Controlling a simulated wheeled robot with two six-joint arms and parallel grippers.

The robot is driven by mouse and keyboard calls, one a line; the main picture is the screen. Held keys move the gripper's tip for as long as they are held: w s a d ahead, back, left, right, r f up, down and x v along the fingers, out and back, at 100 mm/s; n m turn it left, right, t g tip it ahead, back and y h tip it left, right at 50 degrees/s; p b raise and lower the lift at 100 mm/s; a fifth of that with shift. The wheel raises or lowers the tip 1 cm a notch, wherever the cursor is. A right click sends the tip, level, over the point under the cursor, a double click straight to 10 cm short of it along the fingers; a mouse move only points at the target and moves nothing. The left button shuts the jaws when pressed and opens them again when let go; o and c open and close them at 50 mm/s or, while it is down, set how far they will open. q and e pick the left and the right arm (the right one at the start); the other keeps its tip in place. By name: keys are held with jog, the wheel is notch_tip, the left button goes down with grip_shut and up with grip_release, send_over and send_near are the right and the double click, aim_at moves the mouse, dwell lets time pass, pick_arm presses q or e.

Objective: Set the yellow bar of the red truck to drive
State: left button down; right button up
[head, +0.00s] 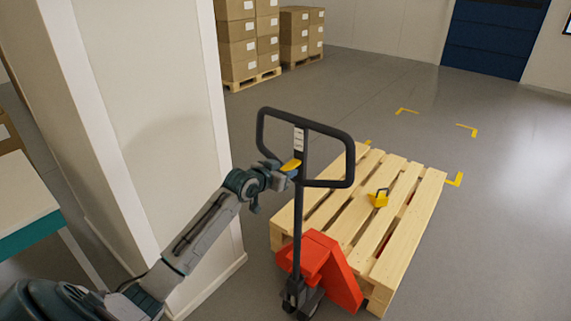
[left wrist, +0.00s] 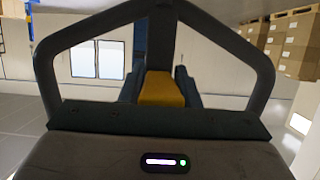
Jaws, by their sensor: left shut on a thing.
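The red pallet truck (head: 318,259) stands at the near end of a wooden pallet, with its black loop handle (head: 342,140) upright. The yellow bar (head: 291,165) sits on the handle's shaft, inside the lower part of the loop. My left gripper (head: 290,172) is at the handle, shut on the yellow bar. In the left wrist view the yellow bar (left wrist: 162,90) lies between the two dark fingers, with the handle loop around them. The fingers partly hide the bar's sides. My right gripper is in neither view.
The wooden pallet (head: 405,195) carries a small yellow and black object (head: 379,198). A white pillar (head: 165,120) stands close to the left of my arm. Stacked boxes (head: 237,45) on pallets are at the back. Open floor with yellow corner marks lies to the right.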

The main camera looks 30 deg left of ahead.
pick_arm(q)
jog(key=shift+r, duration=0.1)
jog(key=c, duration=1.1)
grip_release()
jog(key=shift+b+v, duration=1.65)
jog(key=shift+v, duration=3.7)
